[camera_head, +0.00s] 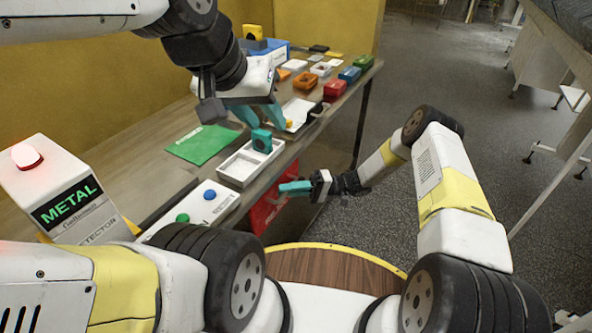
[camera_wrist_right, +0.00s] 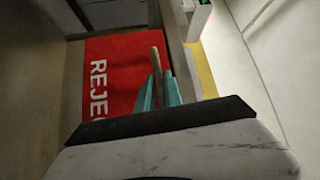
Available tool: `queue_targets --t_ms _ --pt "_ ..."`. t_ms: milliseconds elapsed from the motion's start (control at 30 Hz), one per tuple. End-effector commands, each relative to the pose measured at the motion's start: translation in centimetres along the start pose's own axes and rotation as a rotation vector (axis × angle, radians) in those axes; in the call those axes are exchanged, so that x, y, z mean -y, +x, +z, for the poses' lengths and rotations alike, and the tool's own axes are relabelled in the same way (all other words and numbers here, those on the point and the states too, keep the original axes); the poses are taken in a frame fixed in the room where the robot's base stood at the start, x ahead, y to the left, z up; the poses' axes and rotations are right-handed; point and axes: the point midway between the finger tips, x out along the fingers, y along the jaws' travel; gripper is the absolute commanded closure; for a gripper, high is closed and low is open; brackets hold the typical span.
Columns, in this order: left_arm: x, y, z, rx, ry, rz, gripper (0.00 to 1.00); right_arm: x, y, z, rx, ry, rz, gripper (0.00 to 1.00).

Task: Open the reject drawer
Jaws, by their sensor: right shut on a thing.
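The red reject drawer (camera_head: 264,211) shows below the table's front edge in the head view, partly hidden. In the right wrist view its red face (camera_wrist_right: 112,72) carries white letters, of which "REJEC" can be made out. My right gripper (camera_head: 290,187) is low beside the table front, in front of the drawer. In the right wrist view its teal fingers (camera_wrist_right: 158,93) are shut on a narrow upright brownish handle (camera_wrist_right: 157,62) at the red face. My left gripper (camera_head: 260,114) is above the table with its teal fingers apart and nothing visible between them.
A metal detector box (camera_head: 68,200) with a lit red lamp stands at left.

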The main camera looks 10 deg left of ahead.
Motion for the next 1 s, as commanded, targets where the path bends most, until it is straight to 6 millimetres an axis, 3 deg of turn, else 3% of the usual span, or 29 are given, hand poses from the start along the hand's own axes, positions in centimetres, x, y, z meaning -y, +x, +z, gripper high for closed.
queue_targets --t_ms 267,700,1000 --pt "0.0 0.0 0.0 0.000 0.000 0.000 0.64 0.6 -2.7 2.5 -0.005 0.001 0.003 1.00" --pt "0.0 0.0 0.0 0.000 0.000 0.000 0.64 2.9 -11.2 11.0 -0.007 0.000 0.004 1.00" --pt "0.0 0.0 0.0 0.000 0.000 0.000 0.64 3.8 -14.6 14.5 -0.003 0.001 0.004 1.00"
